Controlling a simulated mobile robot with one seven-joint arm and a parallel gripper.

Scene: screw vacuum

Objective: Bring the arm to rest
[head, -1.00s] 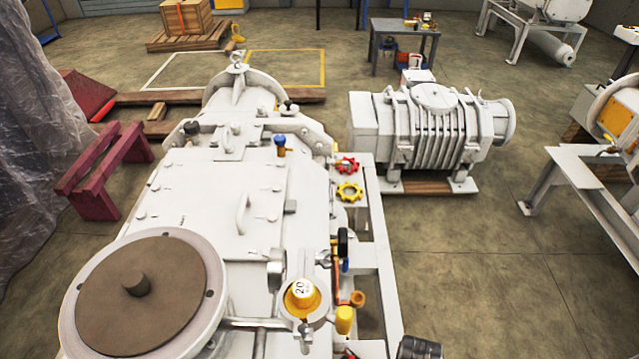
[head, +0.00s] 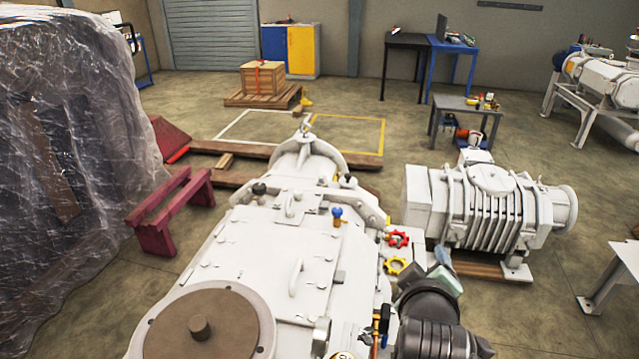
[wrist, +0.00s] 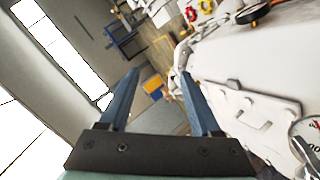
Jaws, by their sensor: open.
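My gripper (wrist: 159,73) is open in the wrist view. Its two blue fingers stand apart with nothing between them. In the head view my dark arm (head: 436,335) rises at the lower right, beside the white vacuum machine (head: 265,245). Part of the gripper end shows there, close to the yellow handwheel (head: 397,266); I cannot tell whether they touch. The machine's white housing (wrist: 245,85) fills the right of the wrist view, apart from the fingers in the picture.
A ribbed white pump (head: 485,210) stands to the right. A red trestle (head: 168,215) and a plastic-wrapped load (head: 65,150) are at the left. A workbench (head: 465,108) and a crate (head: 263,78) stand farther back. Open floor lies between them.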

